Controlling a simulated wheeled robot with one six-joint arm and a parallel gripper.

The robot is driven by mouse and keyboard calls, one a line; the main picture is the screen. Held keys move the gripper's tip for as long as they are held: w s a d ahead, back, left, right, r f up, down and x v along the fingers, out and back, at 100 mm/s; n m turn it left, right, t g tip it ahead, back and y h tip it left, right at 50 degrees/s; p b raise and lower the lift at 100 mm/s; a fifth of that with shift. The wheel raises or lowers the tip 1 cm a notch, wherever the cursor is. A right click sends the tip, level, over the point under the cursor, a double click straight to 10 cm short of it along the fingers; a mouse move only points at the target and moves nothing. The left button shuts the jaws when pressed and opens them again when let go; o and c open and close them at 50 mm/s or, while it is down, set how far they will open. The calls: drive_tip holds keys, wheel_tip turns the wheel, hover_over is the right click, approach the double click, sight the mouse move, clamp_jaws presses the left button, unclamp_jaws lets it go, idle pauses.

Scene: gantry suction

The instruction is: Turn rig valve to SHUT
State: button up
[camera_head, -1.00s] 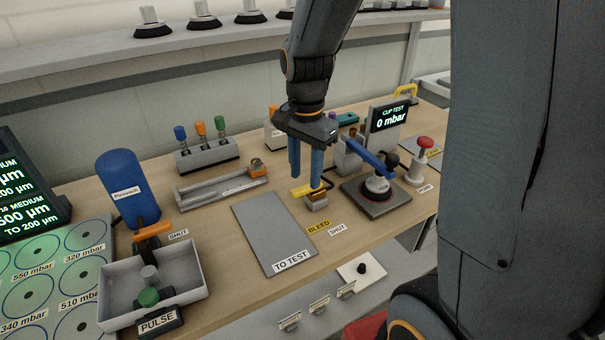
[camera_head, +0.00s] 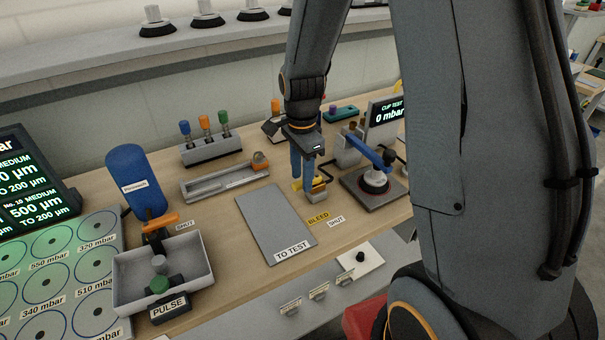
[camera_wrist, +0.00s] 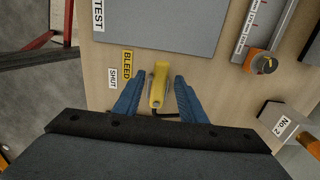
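The valve with a yellow handle (camera_head: 297,185) sits on the wooden bench, behind the yellow BLEED label (camera_head: 318,217) and the white SHUT label (camera_head: 336,221). Its handle (camera_wrist: 158,86) also shows in the wrist view, pointing toward the grey plate. My gripper (camera_wrist: 156,97) has its two blue fingers apart, one on each side of the handle. Gaps show between the handle and both fingers. In the head view my gripper (camera_head: 302,178) hangs over the valve, and its fingers hide part of it.
A grey TO TEST plate (camera_head: 275,222) lies left of the valve. A dark pad with a suction cup and blue lever (camera_head: 370,149) stands close on the right. An orange-handled valve (camera_head: 160,222) with its own SHUT label is far left, by the blue reservoir (camera_head: 136,181).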

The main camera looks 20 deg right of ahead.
drive_tip(key=shift+f, duration=0.25)
clamp_jaws()
drive_tip(key=shift+d, duration=0.1)
